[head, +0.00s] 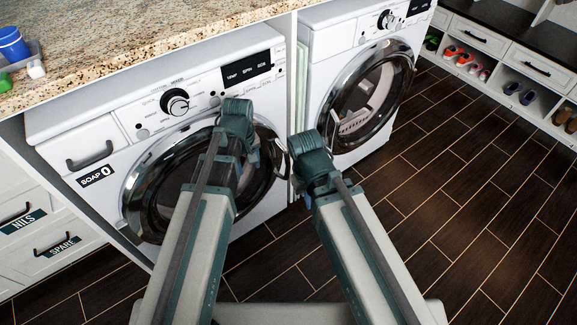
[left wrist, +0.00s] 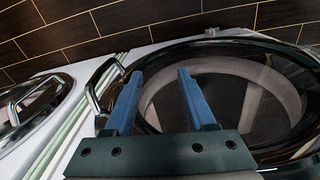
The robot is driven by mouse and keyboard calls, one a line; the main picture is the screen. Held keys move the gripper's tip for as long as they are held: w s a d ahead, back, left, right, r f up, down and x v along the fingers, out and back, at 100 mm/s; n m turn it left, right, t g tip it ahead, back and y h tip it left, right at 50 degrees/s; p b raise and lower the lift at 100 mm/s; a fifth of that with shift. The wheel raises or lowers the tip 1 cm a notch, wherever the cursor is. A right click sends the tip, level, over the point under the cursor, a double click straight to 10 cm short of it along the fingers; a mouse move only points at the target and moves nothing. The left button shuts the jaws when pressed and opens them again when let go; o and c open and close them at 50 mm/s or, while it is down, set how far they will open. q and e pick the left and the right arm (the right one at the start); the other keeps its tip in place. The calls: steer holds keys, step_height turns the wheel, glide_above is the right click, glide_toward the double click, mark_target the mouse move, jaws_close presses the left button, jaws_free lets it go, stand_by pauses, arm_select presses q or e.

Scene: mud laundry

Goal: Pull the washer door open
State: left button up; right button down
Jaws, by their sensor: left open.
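The washer (head: 205,72) is the white front-loader on the left with a soap drawer and a dial. Its round door (head: 150,185) has a chrome rim and dark glass, and looks shut. The door also fills much of the left wrist view (left wrist: 240,95). A curved metal handle (left wrist: 98,88) stands at the rim's left there. My left gripper (left wrist: 160,75) is open and empty, its two blue fingers in front of the door glass, to the right of the handle. In the head view my left arm covers part of the door. My right gripper is hidden behind its own arm.
A second white front-loader (head: 335,40) stands to the right, its round door shut. A granite counter (head: 130,45) lies above the washer. Drawers stand at the left and a shoe shelf (head: 490,75) at the far right. The dark plank floor (head: 480,190) is clear.

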arm_select(q)
steer(key=w+d+n, duration=0.6)
steer(key=w, duration=0.2)
steer(key=n, duration=0.6)
glide_above(287, 164)
steer(key=shift+w+a+f, duration=0.15)
steer(key=shift+a+f, duration=0.1)
steer(key=shift+f, duration=0.1)
steer(key=shift+w+d+n, duration=0.2)
steer(key=shift+d+n, duration=0.1)
steer(key=shift+d, duration=0.05)
step_height(287, 164, down, 14)
steer(key=b, duration=1.4)
steer(key=shift+w, duration=0.15)
steer(key=shift+r, duration=0.1)
jaws_close()
steer(key=shift+a, duration=0.2)
